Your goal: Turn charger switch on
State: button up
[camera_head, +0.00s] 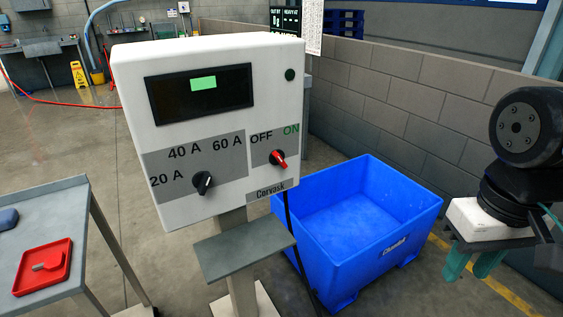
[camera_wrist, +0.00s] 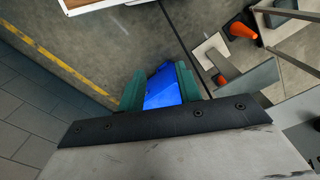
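The charger is a white box (camera_head: 215,45) on a post, with a dark display (camera_head: 200,93) showing a small green patch. Its red switch (camera_head: 278,158) sits at the lower right of the front, under the OFF and ON labels. I cannot tell for certain which label the switch points to. The switch is not visible in the wrist view.
A black dial (camera_head: 203,182) with ampere labels is left of the switch. A grey shelf (camera_head: 240,247) juts out below the box. A blue crate (camera_head: 425,208) stands between charger and gripper. A grey cart (camera_head: 75,203) with a red tray (camera_head: 63,252) is at left.

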jog(key=w+a+f+n+t, duration=0.2)
jog(key=w+a+f+n, duration=0.35)
jog(key=w+f, duration=0.8)
jog(key=n+t+y, duration=0.6)
jog(key=t+y, duration=0.4)
jog(key=t, duration=0.3)
send_near(282, 161)
jog(key=x, duration=0.9)
jog(key=shift+w+a, duration=0.15)
jog(key=shift+a, duration=0.05)
grip_shut()
